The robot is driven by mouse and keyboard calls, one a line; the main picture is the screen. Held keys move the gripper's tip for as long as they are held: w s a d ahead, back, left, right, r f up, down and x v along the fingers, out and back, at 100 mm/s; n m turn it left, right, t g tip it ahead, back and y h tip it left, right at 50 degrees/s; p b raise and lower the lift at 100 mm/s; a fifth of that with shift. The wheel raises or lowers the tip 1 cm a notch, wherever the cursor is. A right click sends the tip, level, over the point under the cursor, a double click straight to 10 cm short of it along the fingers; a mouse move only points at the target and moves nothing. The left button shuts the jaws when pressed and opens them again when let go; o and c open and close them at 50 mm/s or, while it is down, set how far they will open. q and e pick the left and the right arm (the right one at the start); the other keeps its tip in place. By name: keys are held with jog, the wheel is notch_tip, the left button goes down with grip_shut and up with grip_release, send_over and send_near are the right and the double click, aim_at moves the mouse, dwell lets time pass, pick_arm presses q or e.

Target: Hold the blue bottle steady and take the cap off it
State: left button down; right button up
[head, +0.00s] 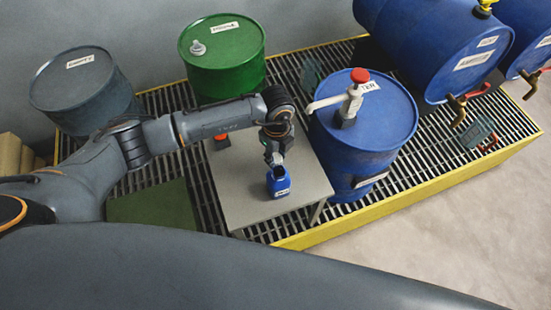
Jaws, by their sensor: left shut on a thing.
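The small blue bottle (278,184) stands upright on the grey table (241,196), with a pale label on its front. My left gripper (274,160) comes down from behind and above and is shut at the top of the bottle. The bottle's top looks dark, and I cannot make out a separate cap there. A small orange-red thing (221,143) sits on the table under my left arm, partly hidden and too small to identify. My right gripper is out of view.
A blue drum (362,135) with a red-topped hand pump (349,98) stands close right of the table. A green drum (222,60) and a grey drum (84,85) stand behind. Blue drums with taps lie at upper right. A yellow-edged grating (405,182) surrounds the table.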

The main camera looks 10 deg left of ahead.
aim_at(276, 158)
pick_arm(q)
notch_tip(276, 158, down, 3)
jog(key=shift+f, duration=0.35)
jog(key=shift+f, duration=0.2)
jog(key=c, duration=1)
grip_release()
jog(key=shift+r, duration=0.1)
